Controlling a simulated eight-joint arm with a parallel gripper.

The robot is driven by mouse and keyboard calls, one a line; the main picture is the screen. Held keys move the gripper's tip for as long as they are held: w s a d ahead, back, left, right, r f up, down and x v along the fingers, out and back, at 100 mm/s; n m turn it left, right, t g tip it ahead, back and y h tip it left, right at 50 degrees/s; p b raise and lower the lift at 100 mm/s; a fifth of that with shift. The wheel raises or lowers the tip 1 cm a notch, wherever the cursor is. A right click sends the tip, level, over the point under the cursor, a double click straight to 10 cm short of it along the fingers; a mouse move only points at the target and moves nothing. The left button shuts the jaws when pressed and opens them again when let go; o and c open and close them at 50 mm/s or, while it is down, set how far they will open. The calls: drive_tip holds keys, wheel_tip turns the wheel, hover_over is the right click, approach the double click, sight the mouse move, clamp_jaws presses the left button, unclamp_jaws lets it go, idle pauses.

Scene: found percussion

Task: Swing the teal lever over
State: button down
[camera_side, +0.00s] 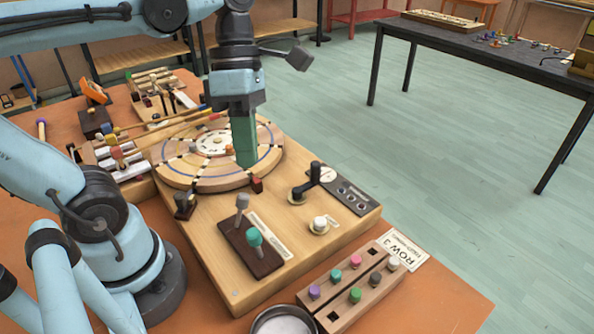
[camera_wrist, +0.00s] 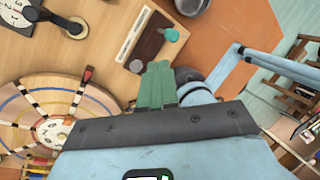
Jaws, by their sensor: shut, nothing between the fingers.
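The teal lever (camera_side: 254,237) has a rounded teal knob and stands on a dark brown plate (camera_side: 238,252), beside a grey lever (camera_side: 241,202). In the wrist view the teal lever (camera_wrist: 170,35) is just above my fingertips in the picture, with the grey lever (camera_wrist: 136,66) to its left. My gripper (camera_side: 246,163) points down with its green fingers together and empty. In the side view it is in front of the right part of the round wooden wheel, apart from the teal lever. It also shows in the wrist view (camera_wrist: 157,68).
The wheel (camera_side: 190,182) and a black crank (camera_side: 313,182) share the wooden board with a white knob (camera_side: 320,224). A peg block (camera_side: 340,310) and a metal bowl (camera_side: 262,320) stand at the front. Beaters and small instruments crowd the back left.

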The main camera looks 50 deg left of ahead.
sight(258, 244)
drive_tip(key=x, duration=0.9)
drive_tip(key=shift+s+f, duration=0.1)
drive_tip(key=shift+f, duration=0.1)
drive_tip(key=shift+s, duration=0.15)
drive_tip(key=shift+s+t, duration=0.55)
drive_tip(key=shift+t, duration=0.05)
drive_tip(key=shift+s, duration=0.4)
drive_tip(key=shift+w, duration=0.1)
drive_tip(key=shift+w+f, duration=0.1)
drive_tip(key=shift+w, duration=0.65)
